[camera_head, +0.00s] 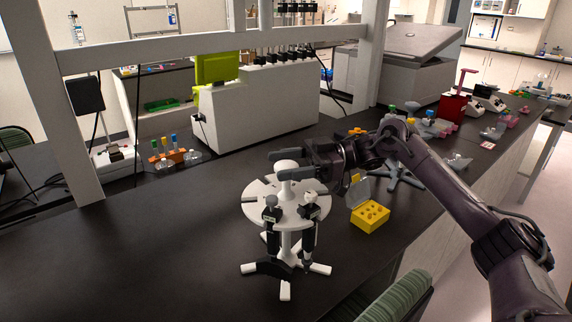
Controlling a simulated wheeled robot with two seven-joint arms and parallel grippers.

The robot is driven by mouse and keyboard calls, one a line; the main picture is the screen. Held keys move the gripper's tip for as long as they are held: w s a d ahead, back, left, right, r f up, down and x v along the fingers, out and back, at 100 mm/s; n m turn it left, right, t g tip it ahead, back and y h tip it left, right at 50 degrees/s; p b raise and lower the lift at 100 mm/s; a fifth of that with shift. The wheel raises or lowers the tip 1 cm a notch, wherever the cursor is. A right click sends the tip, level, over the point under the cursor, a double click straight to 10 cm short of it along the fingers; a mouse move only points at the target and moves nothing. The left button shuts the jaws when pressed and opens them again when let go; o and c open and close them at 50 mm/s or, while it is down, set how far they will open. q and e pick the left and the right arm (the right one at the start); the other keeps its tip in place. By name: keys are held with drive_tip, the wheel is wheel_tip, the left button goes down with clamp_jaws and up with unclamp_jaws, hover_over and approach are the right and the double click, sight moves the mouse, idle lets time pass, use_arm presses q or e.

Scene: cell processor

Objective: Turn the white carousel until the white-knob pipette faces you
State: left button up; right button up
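The white carousel (258,208) stands upright on the dark bench, with a slotted round top, a central post and splayed feet. Two dark pipettes hang on its near side. The left-hand pipette (272,232) has a greyish top. The right-hand pipette (309,236) has a paler, whitish top. Their exact knob colours are too small to be sure of. My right gripper (288,164) reaches in from the right at the carousel's top knob (285,167). Its fingers are apart, one behind and one in front of the knob; whether they touch it I cannot tell. My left gripper is not in view.
An orange rack (178,159) stands at the back left. A white machine (262,112) is behind. The bench left of the carousel is clear. A green chair (398,298) is at the front edge.

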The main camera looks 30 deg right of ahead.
drive_tip(key=shift+o, duration=0.5)
drive_tip(key=shift+d+f, duration=0.1)
drive_tip(key=shift+d, duration=0.2)
drive_tip(key=b+v, duration=0.2)
drive_tip(key=v, duration=0.3)
drive_tip(key=shift+b+v, duration=0.35)
drive_tip(key=shift+v, duration=0.8)
